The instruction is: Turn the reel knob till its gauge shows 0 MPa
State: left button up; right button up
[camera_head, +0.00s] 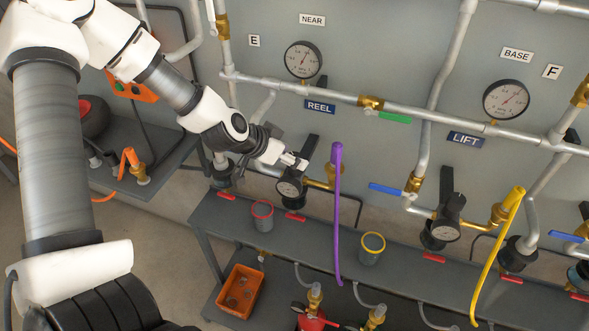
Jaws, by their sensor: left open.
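The blue REEL label (320,107) is on the grey wall, left of centre. Below it stands a black regulator with an upright black knob (309,147) and a small round gauge (290,187) on its front. The gauge's needle is too small to read. My left gripper (294,161) comes in from the left and is open, with its fingertips at the left side of the black knob. I cannot tell whether they touch it. My right gripper is out of view.
A purple hose (338,215) hangs just right of the REEL regulator. A silver pipe (300,88) runs above it. The LIFT regulator gauge (445,231) is farther right. Two cups, red-rimmed (263,219) and yellow-rimmed (371,255), stand on the grey shelf (315,239).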

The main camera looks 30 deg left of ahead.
pick_arm(q)
jog(key=shift+w+d+f, duration=0.1)
jog(key=shift+w+f, duration=0.35)
jog(key=shift+f, duration=0.15)
jog(key=shift+w+f, duration=0.1)
jog(key=shift+w, duration=0.2)
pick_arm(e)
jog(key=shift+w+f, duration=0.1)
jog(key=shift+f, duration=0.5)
pick_arm(q)
jog(key=shift+s, duration=0.1)
jog(key=shift+c, duration=0.2)
jog(key=c, duration=1.1)
jog(key=shift+s+d+n+y, duration=0.1)
jog(key=shift+n+y, duration=0.3)
jog(key=shift+n, duration=0.1)
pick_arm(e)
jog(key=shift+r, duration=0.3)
pick_arm(q)
jog(key=shift+n+y+p, duration=0.3)
jog(key=shift+n+y, duration=0.2)
jog(key=shift+n, duration=0.1)
jog(key=n+y, duration=0.2)
jog(key=n, duration=0.1)
jog(key=shift+n+g+y+p, duration=0.3)
jog(key=shift+n+y+p, duration=0.65)
jog(key=shift+n+y, duration=0.75)
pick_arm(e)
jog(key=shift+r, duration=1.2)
